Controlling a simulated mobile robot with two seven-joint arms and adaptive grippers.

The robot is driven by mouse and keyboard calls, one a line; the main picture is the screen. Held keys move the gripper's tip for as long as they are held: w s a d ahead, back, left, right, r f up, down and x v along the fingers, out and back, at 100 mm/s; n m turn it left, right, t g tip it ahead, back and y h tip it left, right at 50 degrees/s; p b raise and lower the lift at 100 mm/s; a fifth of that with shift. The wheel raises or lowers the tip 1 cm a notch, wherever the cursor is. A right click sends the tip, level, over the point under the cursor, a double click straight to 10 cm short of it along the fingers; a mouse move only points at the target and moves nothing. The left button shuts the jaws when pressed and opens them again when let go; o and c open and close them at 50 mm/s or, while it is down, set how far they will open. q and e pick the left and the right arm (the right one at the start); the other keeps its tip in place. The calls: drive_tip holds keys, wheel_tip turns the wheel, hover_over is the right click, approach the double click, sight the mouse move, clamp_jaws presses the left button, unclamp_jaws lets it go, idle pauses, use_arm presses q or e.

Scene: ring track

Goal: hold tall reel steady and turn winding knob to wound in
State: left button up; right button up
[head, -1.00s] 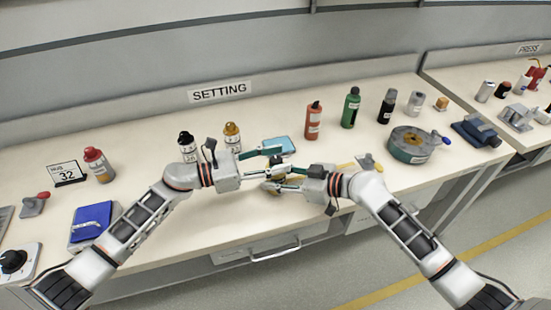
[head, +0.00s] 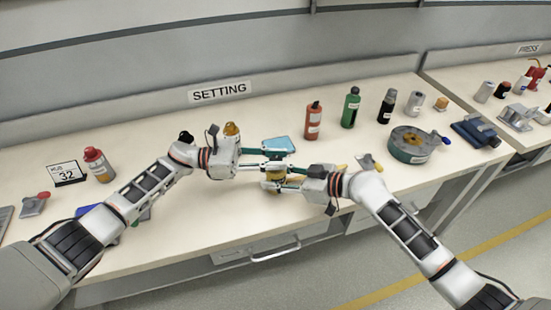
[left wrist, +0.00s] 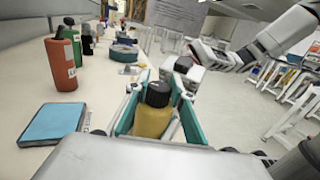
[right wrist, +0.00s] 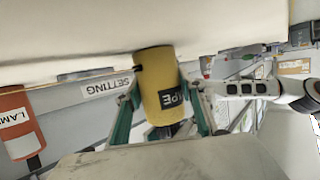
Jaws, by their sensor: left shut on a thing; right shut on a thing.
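The tall reel (head: 276,175) is a small yellow cylinder with a black winding knob (left wrist: 158,94) on top. It stands near the table's front edge, partly hidden by the fingers in the head view. My left gripper (head: 280,160) is shut on the knob from the left, its teal-padded fingers on either side. My right gripper (head: 272,178) is shut on the reel body from the right, lower down. In the right wrist view the reel's yellow body (right wrist: 158,80) shows a black label ending in "PE". A thin yellowish line runs from a dark spot on its side.
A light-blue flat case (head: 277,146) lies just behind the grippers. Red (head: 313,121) and green (head: 350,107) bottles stand further back. A large round green-grey reel (head: 410,144) sits to the right. My left arm covers part of a blue box on the left.

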use_arm(q)
drive_tip(key=shift+f+m+g, duration=0.1)
drive_tip(key=shift+m+g, duration=0.4)
drive_tip(key=shift+g, duration=0.4)
drive_tip(key=o, duration=1.1)
drive_tip(key=a, duration=0.8)
drive_tip(key=w+a, duration=0.1)
drive_tip(key=a, duration=0.3)
